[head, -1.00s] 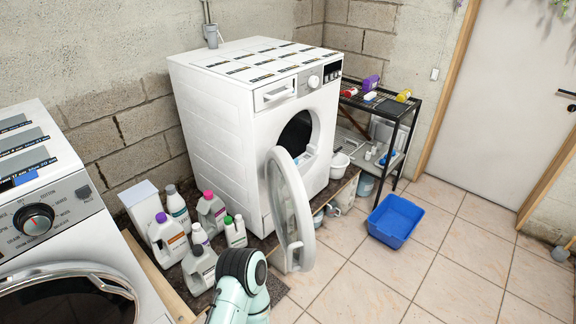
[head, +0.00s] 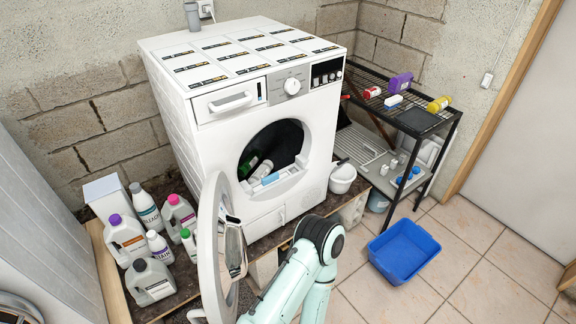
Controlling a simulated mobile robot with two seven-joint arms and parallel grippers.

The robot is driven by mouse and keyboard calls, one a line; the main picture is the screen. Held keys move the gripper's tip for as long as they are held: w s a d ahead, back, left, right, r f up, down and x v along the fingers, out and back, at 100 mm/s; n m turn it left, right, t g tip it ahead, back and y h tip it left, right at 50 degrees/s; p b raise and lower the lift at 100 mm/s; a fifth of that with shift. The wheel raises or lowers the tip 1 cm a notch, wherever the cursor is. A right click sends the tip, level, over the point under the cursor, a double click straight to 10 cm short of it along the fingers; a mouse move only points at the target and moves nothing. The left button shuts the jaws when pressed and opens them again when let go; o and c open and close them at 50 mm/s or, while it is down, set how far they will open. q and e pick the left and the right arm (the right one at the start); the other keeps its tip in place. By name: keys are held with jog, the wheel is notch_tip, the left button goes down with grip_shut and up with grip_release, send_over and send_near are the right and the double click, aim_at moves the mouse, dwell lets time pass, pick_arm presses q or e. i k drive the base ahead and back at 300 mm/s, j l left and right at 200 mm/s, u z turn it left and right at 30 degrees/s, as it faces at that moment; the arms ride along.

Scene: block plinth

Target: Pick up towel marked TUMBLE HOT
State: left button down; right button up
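Several flat white pieces with dark printed labels (head: 238,62) lie in rows on top of the white washing machine (head: 180,115). They may be towels, but the print is too small to read, so I cannot tell which is marked TUMBLE HOT. One of my arms shows at the bottom centre, in front of the washing machine. Neither of my grippers is in view.
The machine's round door (head: 218,245) stands open toward me. Several detergent bottles (head: 127,240) stand at its left. A black rack (head: 410,120) holds small items at right. A blue tub (head: 403,250) sits on the tiled floor, with clear floor around it.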

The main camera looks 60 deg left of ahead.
aim_at(263, 171)
jog(key=i+j+u, duration=0.1)
jog(key=i+u, duration=0.7)
jog(key=i+l+u, duration=0.15)
jog(key=i+u, duration=0.85)
jog(key=u, duration=0.25)
jog(key=i+l+u, duration=0.15)
jog(key=u, duration=0.25)
jog(key=i+l, duration=0.05)
jog(key=i, duration=0.05)
